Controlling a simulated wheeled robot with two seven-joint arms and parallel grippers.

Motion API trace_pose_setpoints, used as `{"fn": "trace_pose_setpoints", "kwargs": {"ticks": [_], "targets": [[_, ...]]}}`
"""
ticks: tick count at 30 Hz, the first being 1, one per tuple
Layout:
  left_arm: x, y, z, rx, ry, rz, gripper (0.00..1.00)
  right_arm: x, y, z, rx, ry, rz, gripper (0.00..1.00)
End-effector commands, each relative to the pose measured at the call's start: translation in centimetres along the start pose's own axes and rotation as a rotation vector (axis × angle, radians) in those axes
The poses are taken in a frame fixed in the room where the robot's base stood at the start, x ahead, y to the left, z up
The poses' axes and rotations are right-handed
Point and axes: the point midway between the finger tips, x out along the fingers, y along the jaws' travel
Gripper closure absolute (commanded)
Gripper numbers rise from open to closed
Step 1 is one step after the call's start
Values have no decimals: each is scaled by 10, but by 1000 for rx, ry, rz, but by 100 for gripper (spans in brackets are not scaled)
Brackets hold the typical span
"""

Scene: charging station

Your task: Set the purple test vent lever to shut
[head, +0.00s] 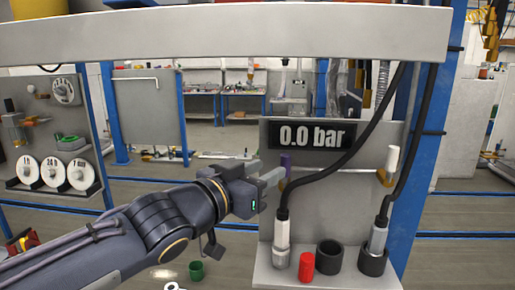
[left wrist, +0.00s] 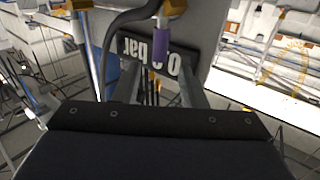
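The purple test vent lever (head: 286,160) stands upright at the left edge of the grey panel, below the 0.0 bar display (head: 312,135). A brass-coloured fitting sits at its lower end. My left gripper (head: 268,171) is just left of the lever, its fingers pointing at it. In the left wrist view the two fingers (left wrist: 158,82) are spread apart, and the purple lever (left wrist: 161,38) appears between their lines, near the tips. I cannot tell whether a finger touches it. My right gripper is not in view.
A white-handled lever (head: 391,158) is on the panel's right side. Black hoses hang in front of the panel to fittings on a ledge (head: 325,281), with a red cap (head: 306,266) and a black ring (head: 329,257). A pale beam (head: 220,32) crosses above.

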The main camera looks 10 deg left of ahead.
Motion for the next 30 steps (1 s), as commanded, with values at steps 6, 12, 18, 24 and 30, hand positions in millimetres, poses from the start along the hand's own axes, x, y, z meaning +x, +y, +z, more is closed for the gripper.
{"fn": "trace_pose_setpoints", "kwargs": {"ticks": [6, 12, 18, 24, 30], "targets": [[31, 0, 4, 1, -1, 1, 62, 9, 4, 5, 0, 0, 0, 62], [61, 0, 2, 0, -2, 0, 62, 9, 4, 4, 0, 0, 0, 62], [74, -1, 1, 1, 0, -1, 62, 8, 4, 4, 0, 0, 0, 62], [74, -1, 2, 0, -1, -2, 62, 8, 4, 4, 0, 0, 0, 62], [74, -1, 2, 0, -1, -2, 82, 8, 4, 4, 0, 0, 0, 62]]}}
